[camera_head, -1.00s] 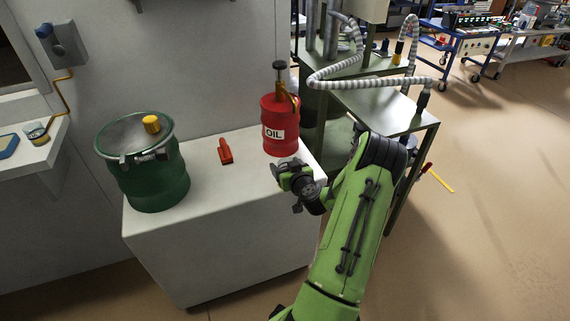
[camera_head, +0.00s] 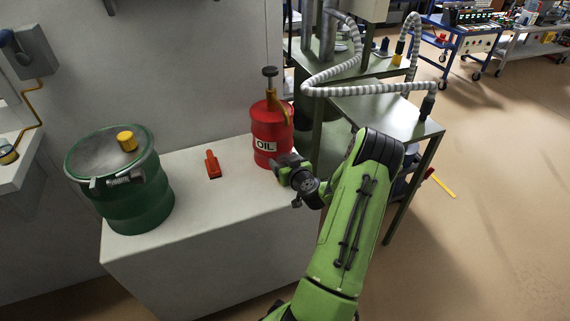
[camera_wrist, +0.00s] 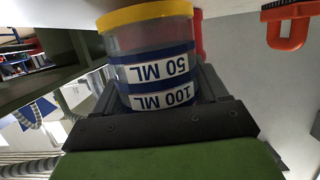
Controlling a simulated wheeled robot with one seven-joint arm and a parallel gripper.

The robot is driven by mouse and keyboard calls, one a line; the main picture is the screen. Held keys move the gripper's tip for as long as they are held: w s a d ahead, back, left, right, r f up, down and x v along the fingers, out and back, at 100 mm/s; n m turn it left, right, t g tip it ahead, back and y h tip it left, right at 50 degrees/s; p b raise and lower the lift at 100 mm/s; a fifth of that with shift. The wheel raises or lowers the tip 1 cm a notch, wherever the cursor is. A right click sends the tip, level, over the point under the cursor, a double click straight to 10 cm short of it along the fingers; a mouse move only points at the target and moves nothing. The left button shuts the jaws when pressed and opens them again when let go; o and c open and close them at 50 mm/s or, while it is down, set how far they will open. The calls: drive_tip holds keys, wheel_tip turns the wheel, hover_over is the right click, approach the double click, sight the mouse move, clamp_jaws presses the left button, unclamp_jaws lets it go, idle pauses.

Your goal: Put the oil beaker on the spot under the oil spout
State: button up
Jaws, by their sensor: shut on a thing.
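The red oil can (camera_head: 272,130), labelled OIL, stands at the bench's right end with a dark pump on top and a brass-coloured spout (camera_head: 284,108) on its right. My gripper (camera_head: 284,165) is low in front of the can. In the wrist view, it is shut on the oil beaker (camera_wrist: 152,60), a clear cup with a yellow rim and blue-and-white bands marked 50 ML and 100 ML. The beaker is hidden by my gripper in the head view. The spot under the spout is hidden by my gripper and arm.
A green drum (camera_head: 140,205) with a yellow knob on its lid stands at the bench's left. A red-orange tool (camera_head: 212,164) lies between drum and can. A metal table (camera_head: 385,110) with a ribbed hose is close on the right. The bench front (camera_head: 200,215) is clear.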

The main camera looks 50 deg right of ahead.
drive_tip(key=shift+f+b, duration=0.55)
drive_tip(key=shift+b, duration=0.1)
drive_tip(key=o, duration=1.1)
drive_tip(key=shift+a, duration=0.1)
drive_tip(key=shift+v, duration=0.9)
drive_tip(key=v, duration=1.2)
drive_tip(key=shift+b, duration=0.4)
drive_tip(key=shift+s+r, duration=0.1)
drive_tip(key=shift+s, duration=0.05)
